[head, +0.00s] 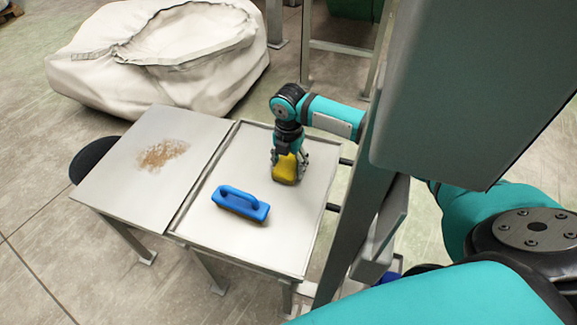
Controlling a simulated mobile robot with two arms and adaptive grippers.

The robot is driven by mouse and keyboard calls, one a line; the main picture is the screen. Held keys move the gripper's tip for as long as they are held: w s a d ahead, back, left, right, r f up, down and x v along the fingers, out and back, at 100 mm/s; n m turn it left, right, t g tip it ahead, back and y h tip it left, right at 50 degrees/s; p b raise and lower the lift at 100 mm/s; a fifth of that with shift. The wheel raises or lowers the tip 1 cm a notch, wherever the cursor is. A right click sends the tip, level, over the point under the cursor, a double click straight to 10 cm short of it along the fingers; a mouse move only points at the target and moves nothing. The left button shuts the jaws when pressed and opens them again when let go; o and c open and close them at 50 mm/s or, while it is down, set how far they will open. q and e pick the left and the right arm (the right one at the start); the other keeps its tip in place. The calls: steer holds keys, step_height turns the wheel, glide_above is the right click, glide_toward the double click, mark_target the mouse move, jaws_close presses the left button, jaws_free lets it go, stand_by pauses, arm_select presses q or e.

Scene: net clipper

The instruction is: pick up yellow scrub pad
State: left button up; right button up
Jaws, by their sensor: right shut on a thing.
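The yellow scrub pad (286,171) is at the far right part of the right-hand metal table (240,157). It has a darker underside. My right gripper (289,165) points down and is shut on the yellow pad, with its fingers at either side of it. I cannot tell whether the pad touches the table top or is a little above it. A blue brush-like block with a handle (240,203) lies on the same table, to the lower left of the pad and apart from it. My left gripper does not show.
A second metal table top (120,180) with a brown dirt patch (163,154) adjoins on the left. A large pale bean bag (165,55) lies on the floor behind. A dark round seat (92,158) is at the left edge. The table's front right area is clear.

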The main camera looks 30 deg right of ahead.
mark_target(292, 174)
steer(key=shift+r, duration=0.1)
step_height(292, 174, up, 3)
steer(key=shift+f+p, duration=0.2)
steer(key=shift+p, duration=0.45)
steer(key=shift+s+r+p, duration=0.15)
steer(key=shift+r+p, duration=0.15)
steer(key=shift+r, duration=0.3)
steer(key=s, duration=0.1)
steer(key=s+a+p, duration=0.1)
steer(key=s, duration=0.1)
steer(key=shift+s, duration=0.3)
steer(key=s+a, duration=0.1)
steer(key=s, duration=0.2)
steer(key=s+a+p, duration=0.1)
steer(key=s, duration=0.2)
steer(key=s+a+r+p, duration=0.1)
steer(key=s, duration=0.3)
steer(key=shift+s, duration=0.1)
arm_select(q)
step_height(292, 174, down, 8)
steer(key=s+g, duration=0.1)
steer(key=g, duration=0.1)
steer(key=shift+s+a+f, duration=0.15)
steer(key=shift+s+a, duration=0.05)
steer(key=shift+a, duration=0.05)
arm_select(e)
steer(key=shift+s+a, duration=0.2)
steer(key=shift+s, duration=0.5)
